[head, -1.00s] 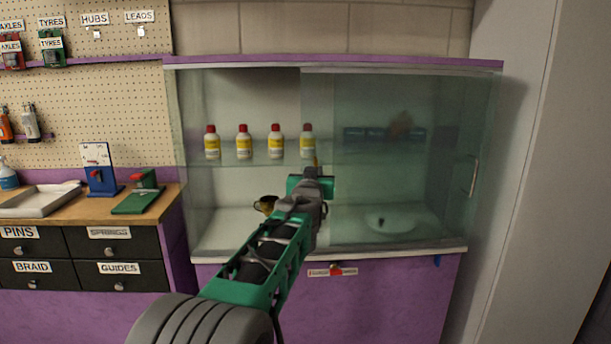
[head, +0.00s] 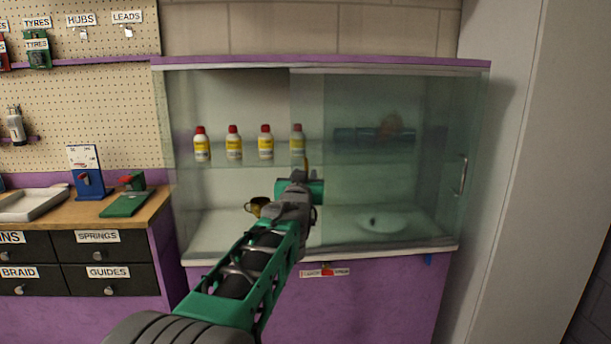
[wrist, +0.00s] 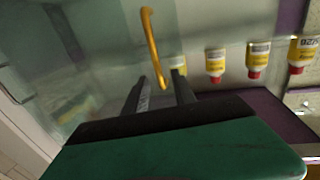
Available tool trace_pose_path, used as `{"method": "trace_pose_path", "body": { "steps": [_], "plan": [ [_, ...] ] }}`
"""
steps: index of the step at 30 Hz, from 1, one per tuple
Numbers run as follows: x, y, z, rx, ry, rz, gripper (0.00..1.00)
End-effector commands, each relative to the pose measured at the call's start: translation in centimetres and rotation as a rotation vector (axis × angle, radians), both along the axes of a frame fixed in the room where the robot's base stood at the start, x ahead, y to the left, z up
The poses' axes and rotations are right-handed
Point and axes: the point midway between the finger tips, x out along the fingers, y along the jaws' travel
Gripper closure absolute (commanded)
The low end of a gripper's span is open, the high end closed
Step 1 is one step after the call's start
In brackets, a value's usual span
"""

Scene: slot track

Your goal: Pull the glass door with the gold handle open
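The gold handle (head: 307,162) is an upright bar near the left edge of the tinted glass door (head: 390,190), on the right part of the cabinet. In the head view, my gripper (head: 303,178) is just below and in front of it and hides its lower part. In the wrist view the gold handle (wrist: 151,45) runs down to between the tips of my two dark fingers (wrist: 160,80). The fingers are apart, with a gap around the handle's end. I cannot tell whether either finger touches it.
A silver handle (head: 464,175) is at the glass's right end. Several red-capped bottles (head: 233,143) stand on the shelf at left. A dark gold cup (head: 257,206) and a white dish (head: 382,222) are below. A workbench (head: 140,208) stands left, a pale wall right.

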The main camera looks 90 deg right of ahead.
Motion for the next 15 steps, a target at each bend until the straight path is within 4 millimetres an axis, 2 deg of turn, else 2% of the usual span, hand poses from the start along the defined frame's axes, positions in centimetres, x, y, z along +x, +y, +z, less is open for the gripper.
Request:
{"method": "trace_pose_path", "body": {
  "steps": [3,6,10,15],
  "plan": [
    [0.1,2.6,0.0,-0.002,0.0,-0.001,0.68],
    [0.1,4.3,0.0,-0.001,0.0,-0.001,0.68],
    [0.2,5.4,0.0,0.0,0.0,-0.001,0.68],
    [0.2,5.5,0.0,0.0,0.0,0.0,0.68]
  ]
}}
